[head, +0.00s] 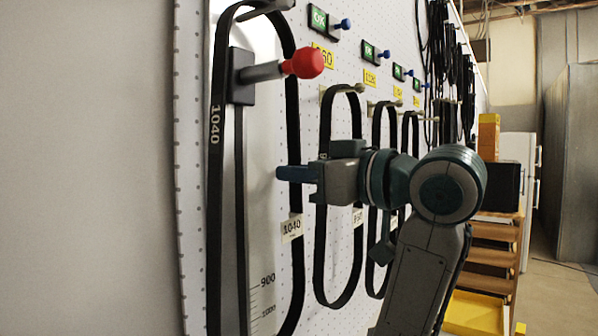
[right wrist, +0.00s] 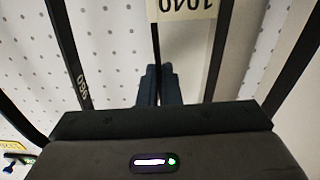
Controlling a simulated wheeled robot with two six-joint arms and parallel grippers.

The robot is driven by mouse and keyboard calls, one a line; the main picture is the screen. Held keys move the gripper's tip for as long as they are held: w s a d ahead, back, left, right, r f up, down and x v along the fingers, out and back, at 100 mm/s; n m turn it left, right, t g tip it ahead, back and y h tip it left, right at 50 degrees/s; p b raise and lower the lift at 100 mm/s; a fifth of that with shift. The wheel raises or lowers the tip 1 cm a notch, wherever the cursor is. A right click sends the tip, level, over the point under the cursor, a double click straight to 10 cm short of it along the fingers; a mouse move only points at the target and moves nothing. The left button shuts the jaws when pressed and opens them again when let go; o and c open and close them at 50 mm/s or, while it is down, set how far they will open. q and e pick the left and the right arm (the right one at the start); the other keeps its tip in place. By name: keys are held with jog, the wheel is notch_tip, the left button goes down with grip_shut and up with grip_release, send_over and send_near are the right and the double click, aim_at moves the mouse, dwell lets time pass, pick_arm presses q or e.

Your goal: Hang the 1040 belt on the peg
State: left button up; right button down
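The 1040 belt (head: 215,150) is a long black loop on the left of the head view, its printed number on the left strand. Its top runs around a grey peg (head: 268,8) at the upper edge; its lower end is out of frame. My right gripper (head: 283,173) reaches in from the right at the belt's right strand. In the right wrist view its fingers (right wrist: 160,88) are close together with a thin dark strand between them, and it looks shut on the belt. A 1040 tag (head: 291,228) shows below the gripper. My left gripper is not in view.
A bracket with a red knob (head: 303,63) juts out inside the belt loop. Other belts, such as the 960 belt (head: 322,240), hang farther along the white pegboard (head: 385,30). Blue-knobbed OK tags (head: 319,18) line the top. Shelves (head: 495,235) stand behind my arm.

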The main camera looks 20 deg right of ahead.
dwell(0.4)
jog(key=c, duration=1.5)
grip_release()
jog(key=shift+c, duration=0.2)
jog(key=b+v, duration=0.3)
jog(key=v, duration=0.8)
jog(key=shift+b, duration=0.3)
jog(key=shift+w, duration=0.1)
